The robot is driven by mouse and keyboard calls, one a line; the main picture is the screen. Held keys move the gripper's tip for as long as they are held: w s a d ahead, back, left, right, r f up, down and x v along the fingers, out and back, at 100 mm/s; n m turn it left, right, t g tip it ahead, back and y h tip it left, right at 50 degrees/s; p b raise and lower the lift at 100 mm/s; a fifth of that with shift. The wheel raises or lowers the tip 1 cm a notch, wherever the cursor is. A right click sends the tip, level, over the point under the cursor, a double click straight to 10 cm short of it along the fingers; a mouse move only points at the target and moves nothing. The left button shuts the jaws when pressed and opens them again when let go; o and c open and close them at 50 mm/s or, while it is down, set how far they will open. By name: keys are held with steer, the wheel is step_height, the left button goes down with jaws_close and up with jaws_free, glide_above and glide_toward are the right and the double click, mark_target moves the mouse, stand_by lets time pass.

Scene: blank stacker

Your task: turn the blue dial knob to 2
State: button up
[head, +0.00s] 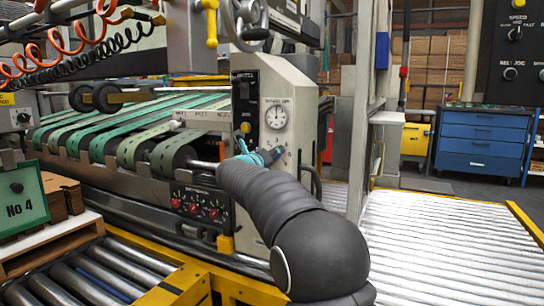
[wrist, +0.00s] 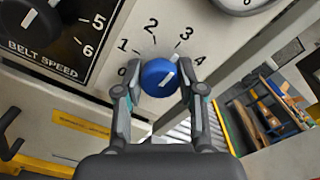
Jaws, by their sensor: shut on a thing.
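The blue dial knob (wrist: 157,79) is on a pale panel in the wrist view, with the numbers 0 to 4 printed in an arc around it. Its white pointer line slants up and right, to the right of the 2 and roughly towards the 3; the exact setting is hard to tell. My gripper (wrist: 161,92) is shut on the knob, one finger on its left side and one on its right. In the head view my gripper (head: 262,157) reaches the front panel of the machine below the round gauge, and it mostly hides the knob there.
The round white gauge (head: 276,115) sits above the knob. A black belt speed dial (wrist: 38,25) is at upper left in the wrist view. Red knobs (head: 194,207) line a lower black panel. A blue drawer cabinet (head: 482,140) stands farther back, beyond a roller bed (head: 440,235).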

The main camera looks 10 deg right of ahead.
steer(key=n+p, duration=0.1)
steer(key=p, duration=0.1)
steer(key=n+p, duration=0.1)
steer(key=n, duration=0.1)
steer(key=shift+r+n+p, duration=0.2)
steer(key=shift+n+p, duration=0.1)
steer(key=shift+p, duration=0.1)
steer(key=n+p, duration=0.4)
steer(key=n, duration=0.1)
steer(key=shift+f, duration=0.2)
steer(key=shift+a+n+p, duration=0.1)
steer(key=shift+n+p, duration=0.2)
steer(key=o, duration=1.1)
steer(key=shift+o, duration=0.2)
